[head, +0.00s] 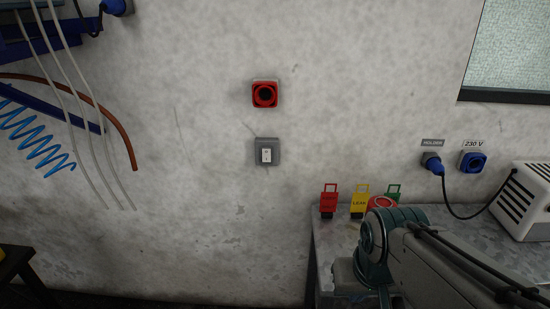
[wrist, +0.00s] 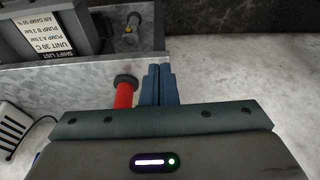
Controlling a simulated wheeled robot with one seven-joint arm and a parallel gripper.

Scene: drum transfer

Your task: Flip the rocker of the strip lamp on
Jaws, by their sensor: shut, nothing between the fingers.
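A grey wall box with a white rocker (head: 266,155) sits on the bare wall in the head view, below a red socket. Which way the rocker is tipped is too small to tell. No strip lamp can be made out. My gripper (wrist: 158,72) shows in the wrist view with its blue-grey fingers together and nothing between them. The fingers are over the grey bench area, beside a red cylinder with a dark cap (wrist: 124,92). The rocker is not in the wrist view. In the head view my arm is at the lower right, well away from the rocker, and the fingers are hidden.
The red socket (head: 264,94) is above the switch. Red (head: 329,203), yellow (head: 359,202) and green tags stand on the bench (head: 328,240). A blue plug (head: 432,163) and white vented box (head: 526,199) are right. Hoses hang left. The wall around the switch is clear.

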